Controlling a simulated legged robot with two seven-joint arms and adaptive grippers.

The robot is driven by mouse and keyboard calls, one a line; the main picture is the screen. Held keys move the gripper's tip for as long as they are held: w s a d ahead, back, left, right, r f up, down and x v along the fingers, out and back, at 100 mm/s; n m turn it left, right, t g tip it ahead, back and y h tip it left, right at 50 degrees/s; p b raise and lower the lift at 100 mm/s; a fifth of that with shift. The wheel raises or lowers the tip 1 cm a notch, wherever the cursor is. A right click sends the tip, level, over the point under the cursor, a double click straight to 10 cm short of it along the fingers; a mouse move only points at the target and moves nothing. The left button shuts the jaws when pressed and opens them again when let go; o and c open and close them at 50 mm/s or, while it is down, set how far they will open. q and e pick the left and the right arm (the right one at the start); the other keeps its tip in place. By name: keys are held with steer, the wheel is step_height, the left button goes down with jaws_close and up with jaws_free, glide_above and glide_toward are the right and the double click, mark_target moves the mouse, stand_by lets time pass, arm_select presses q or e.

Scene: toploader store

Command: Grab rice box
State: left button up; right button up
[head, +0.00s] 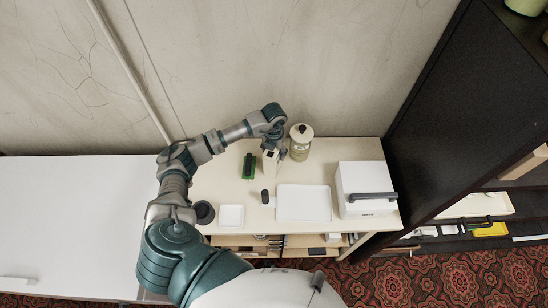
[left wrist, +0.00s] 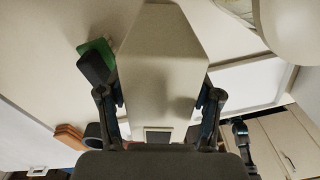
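A pale beige box (left wrist: 162,60), which I take to be the rice box, fills the middle of the left wrist view. It stands between the two fingers of my left gripper (left wrist: 162,95), whose pads appear to touch its two sides. In the head view my left gripper (head: 275,152) is at the back of the pale table, and a small part of the box (head: 269,159) shows beside the fingers. Whether the box rests on the table or is lifted, I cannot tell. My right gripper is not in view.
A white tray (head: 303,203), a small white square (head: 231,215) and a white box with a dark handle (head: 358,181) are nearer. A dark shelf (head: 430,110) stands right.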

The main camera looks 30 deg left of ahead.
arm_select(q)
jaws_close()
steer(key=shift+r, duration=0.15)
